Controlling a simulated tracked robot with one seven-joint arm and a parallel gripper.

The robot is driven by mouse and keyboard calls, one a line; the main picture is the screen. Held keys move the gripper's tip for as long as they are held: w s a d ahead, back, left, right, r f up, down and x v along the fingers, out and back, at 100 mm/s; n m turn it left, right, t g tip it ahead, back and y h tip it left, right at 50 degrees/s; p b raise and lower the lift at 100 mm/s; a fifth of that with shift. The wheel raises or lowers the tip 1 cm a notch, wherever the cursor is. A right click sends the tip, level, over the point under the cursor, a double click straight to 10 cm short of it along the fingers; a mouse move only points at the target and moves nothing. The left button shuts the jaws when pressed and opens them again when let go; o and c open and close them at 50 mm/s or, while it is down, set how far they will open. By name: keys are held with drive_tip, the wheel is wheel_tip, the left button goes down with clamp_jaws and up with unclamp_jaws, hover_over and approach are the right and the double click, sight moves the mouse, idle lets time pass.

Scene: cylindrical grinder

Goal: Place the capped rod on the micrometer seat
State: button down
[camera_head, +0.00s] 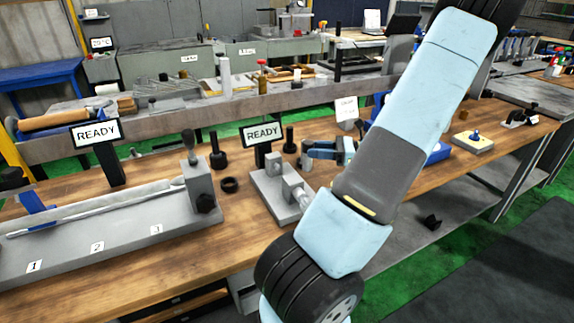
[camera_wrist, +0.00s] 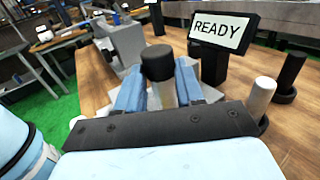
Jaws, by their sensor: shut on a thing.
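The capped rod shows in the wrist view as a black cap (camera_wrist: 158,62) on a pale shaft, between the two blue fingers of my gripper (camera_wrist: 158,90). The gripper is shut on it below the cap. In the head view my gripper (camera_head: 312,152) is partly hidden behind my arm, and the rod cannot be made out. The micrometer seat (camera_head: 268,183) is a grey plate with small grey blocks, just left of and nearer than the gripper. Parts of a grey plate show behind the fingers in the wrist view. Contact between rod and seat cannot be told.
A READY sign (camera_head: 263,132) stands behind the seat. A black post (camera_head: 290,140) and a black ring (camera_head: 229,185) stand near it. A long grey fixture (camera_head: 110,222) fills the table's left. A pale post (camera_wrist: 262,96) is close right of my gripper in the wrist view.

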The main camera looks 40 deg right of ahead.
drive_tip(key=w+a+f, duration=0.1)
drive_tip(key=w+a, duration=0.1)
drive_tip(key=w+a+f, duration=0.1)
drive_tip(key=w+f, duration=0.1)
drive_tip(key=w+a+f, duration=0.1)
drive_tip(key=a, duration=0.1)
drive_tip(key=shift+w+a+f, duration=0.3)
drive_tip(key=shift+w, duration=0.1)
drive_tip(key=shift+w+a+f, duration=0.25)
drive_tip(key=shift+f, duration=0.1)
drive_tip(key=c, duration=1)
unclamp_jaws()
drive_tip(key=shift+f, duration=0.1)
